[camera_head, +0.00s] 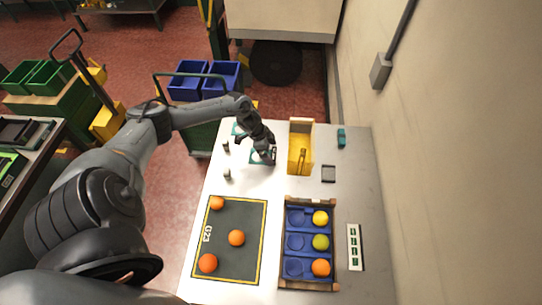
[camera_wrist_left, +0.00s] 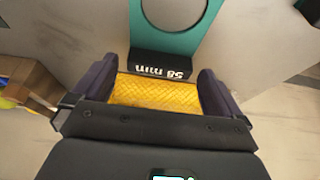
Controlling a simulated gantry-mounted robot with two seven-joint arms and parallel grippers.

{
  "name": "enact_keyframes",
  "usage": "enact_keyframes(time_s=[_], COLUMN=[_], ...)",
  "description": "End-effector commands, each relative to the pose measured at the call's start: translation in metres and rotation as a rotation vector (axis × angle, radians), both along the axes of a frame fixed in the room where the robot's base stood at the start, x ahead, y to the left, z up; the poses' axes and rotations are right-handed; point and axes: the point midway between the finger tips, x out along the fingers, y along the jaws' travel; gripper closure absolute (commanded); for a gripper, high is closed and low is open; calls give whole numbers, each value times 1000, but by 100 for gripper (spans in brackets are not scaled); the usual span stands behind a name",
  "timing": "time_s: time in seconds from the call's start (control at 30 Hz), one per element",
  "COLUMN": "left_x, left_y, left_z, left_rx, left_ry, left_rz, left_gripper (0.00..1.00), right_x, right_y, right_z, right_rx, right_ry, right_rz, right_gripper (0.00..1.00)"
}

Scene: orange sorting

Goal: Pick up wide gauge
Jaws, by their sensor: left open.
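A teal gauge with a round opening (camera_wrist_left: 205,45) lies flat on the table in the left wrist view. It has a dark label block with white upside-down lettering and a yellow textured part beside it. My left gripper (camera_wrist_left: 157,92) is open, with one dark finger at each side of the yellow part; I cannot tell whether they touch it. In the head view, my left gripper (camera_head: 272,157) is low over the table and partly hides this teal gauge (camera_head: 256,157). A second teal piece (camera_head: 237,129) lies farther back. My right gripper is not in view.
A yellow bin (camera_head: 300,135) stands just right of the gripper. Two small grey posts (camera_head: 227,174) stand to its left. Nearer are a dark mat (camera_head: 238,270) with three oranges and a blue divided tray (camera_head: 299,222) with fruit. A small teal block (camera_head: 341,138) sits at right.

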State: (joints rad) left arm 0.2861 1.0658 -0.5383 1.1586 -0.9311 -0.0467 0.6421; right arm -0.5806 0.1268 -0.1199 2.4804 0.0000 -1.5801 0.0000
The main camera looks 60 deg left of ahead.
Motion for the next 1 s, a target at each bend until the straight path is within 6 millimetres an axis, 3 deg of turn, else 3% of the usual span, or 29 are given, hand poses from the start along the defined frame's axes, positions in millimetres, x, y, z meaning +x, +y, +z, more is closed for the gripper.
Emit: enact_keyframes(time_s=[0.17,0.47,0.77,1.0], left_x=[5,6,6,6], left_y=[-4,-4,-4,-4], left_z=[-15,-18,-18,-17], left_rx=[0,1,1,1], left_ry=[-1,-1,0,-1], left_rz=[2,0,0,0], left_gripper=[0,2,47,47], right_x=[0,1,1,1], right_y=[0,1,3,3], right_z=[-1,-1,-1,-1], right_rx=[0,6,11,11], right_ry=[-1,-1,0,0], right_rz=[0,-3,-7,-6], right_gripper=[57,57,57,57])
